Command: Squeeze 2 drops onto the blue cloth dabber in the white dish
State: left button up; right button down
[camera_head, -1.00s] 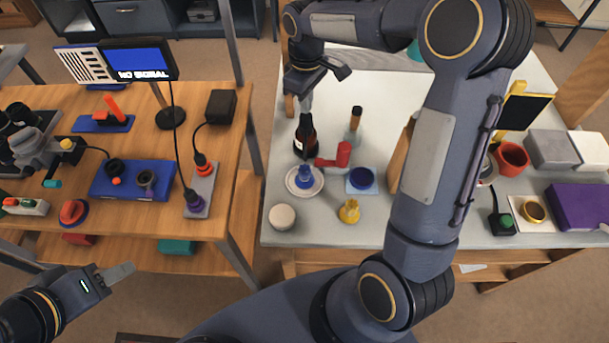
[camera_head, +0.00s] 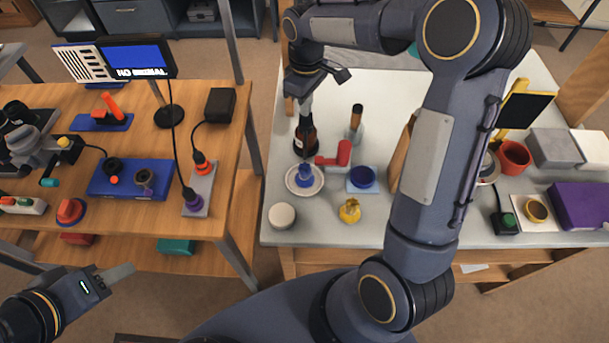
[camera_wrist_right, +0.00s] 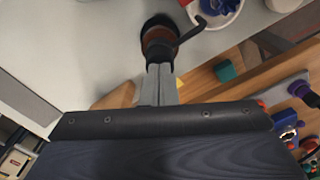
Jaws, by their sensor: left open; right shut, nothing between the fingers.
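The white dish (camera_head: 290,187) stands on the grey table with the blue cloth dabber (camera_head: 305,175) in it. In the right wrist view, part of the dish (camera_wrist_right: 228,17) and its blue content show at the top edge. A dark brown bottle (camera_head: 306,140) stands just behind the dish; it also shows in the right wrist view (camera_wrist_right: 158,40), with a black hooked piece beside its top. My right gripper (camera_head: 306,103) points down over the bottle. Its fingers (camera_wrist_right: 160,72) are together and empty, close to the bottle top; whether they touch it is unclear. My left gripper (camera_head: 122,275) is open and empty, low at left.
A red tool (camera_head: 338,156), a blue cup on a blue pad (camera_head: 362,178), a small amber-topped bottle (camera_head: 355,122), a yellow piece (camera_head: 350,211) and a white round lid (camera_head: 282,215) stand near the dish. My right arm hides part of the table's middle.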

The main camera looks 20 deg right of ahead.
jog(key=shift+f+b, duration=0.3)
jog(key=shift+f, duration=0.3)
jog(key=shift+r, duration=0.15)
jog(key=shift+r+p, duration=1.2)
jog(key=shift+r, duration=0.05)
jog(key=shift+f, duration=0.25)
